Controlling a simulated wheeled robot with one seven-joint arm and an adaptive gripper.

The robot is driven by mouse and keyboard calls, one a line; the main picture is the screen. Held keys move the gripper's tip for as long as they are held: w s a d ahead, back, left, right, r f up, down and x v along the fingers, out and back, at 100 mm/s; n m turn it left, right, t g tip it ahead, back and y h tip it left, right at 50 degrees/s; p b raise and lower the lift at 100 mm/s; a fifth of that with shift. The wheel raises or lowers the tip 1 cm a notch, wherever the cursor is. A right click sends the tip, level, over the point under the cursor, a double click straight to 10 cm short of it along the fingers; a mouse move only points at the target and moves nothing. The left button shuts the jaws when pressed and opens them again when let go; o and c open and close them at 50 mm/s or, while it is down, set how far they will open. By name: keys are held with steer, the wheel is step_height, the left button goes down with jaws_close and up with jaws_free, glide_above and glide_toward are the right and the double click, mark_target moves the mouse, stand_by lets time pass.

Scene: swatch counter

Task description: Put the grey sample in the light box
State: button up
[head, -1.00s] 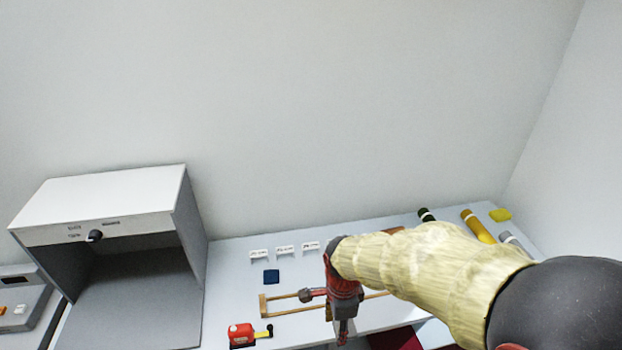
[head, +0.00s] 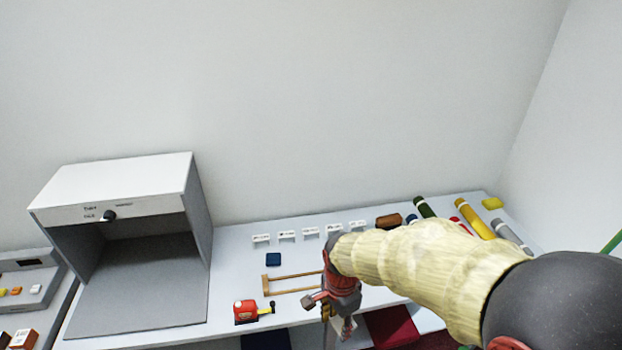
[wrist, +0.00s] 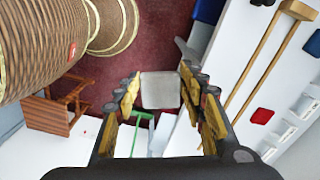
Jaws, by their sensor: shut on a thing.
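My gripper (head: 338,318) is in front of the counter's front edge in the head view. In the wrist view its fingers (wrist: 159,92) are closed on the sides of a pale grey square sample (wrist: 160,91). A pale bit of it seems to show below the gripper in the head view, largely hidden by the fingers. The light box (head: 120,187) stands at the left end of the counter, well left of my gripper. It is a grey box with a white top, open at the front, with a dark knob (head: 109,216); its floor looks empty.
On the counter (head: 225,260) are a blue sample (head: 273,259), a wooden frame (head: 285,277), a red tape measure (head: 246,311), small white label stands (head: 287,236) and rolls (head: 474,219) at right. A grey unit (head: 35,290) stands left of the box. A wicker basket (wrist: 40,50) shows in the wrist view.

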steer(key=shift+w+a+r+n, duration=0.2)
steer(key=shift+w+n, duration=0.4)
steer(key=shift+n, duration=0.6)
steer(key=w+d+f+n, duration=0.4)
steer(key=w+n, duration=0.5)
steer(key=n, duration=0.1)
steer(key=d+f, duration=0.2)
steer(key=d, duration=0.1)
steer(key=w+d+f+b, duration=0.1)
steer(key=d+f, duration=0.2)
steer(key=w+d+f+b, duration=0.1)
steer(key=d+f, duration=0.1)
steer(key=f, duration=0.1)
steer(key=shift+d, duration=0.55)
